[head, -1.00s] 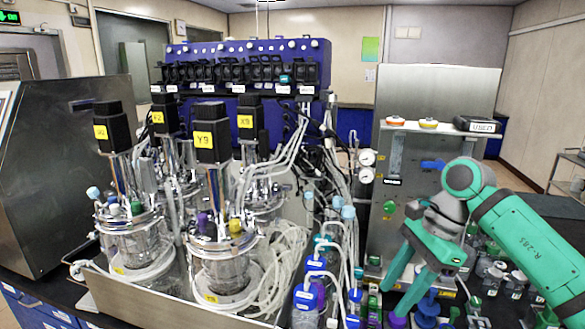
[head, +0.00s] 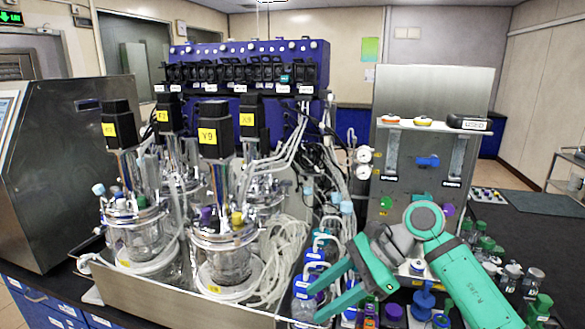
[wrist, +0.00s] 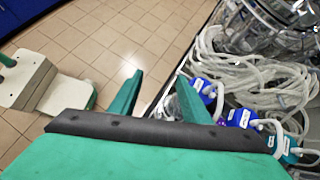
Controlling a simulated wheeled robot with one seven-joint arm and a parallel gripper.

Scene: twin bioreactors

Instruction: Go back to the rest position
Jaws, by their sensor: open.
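My gripper (head: 313,304) is green, with two straight fingers spread apart and nothing between them. In the head view it is low in the middle, pointing down and left, in front of the blue-capped bottles (head: 311,270). In the wrist view my gripper (wrist: 160,76) shows its open fingers above the tiled floor and the bench edge. Blue-capped bottles (wrist: 240,119) and pale tubing lie to the right of the fingers. Whether a finger touches a bottle cannot be told.
Glass bioreactor vessels (head: 222,256) with black motors stand on the left in a steel tray. A steel panel (head: 437,90) with gauges and flow tubes stands behind my arm. Small bottles (head: 512,275) crowd the bench at right.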

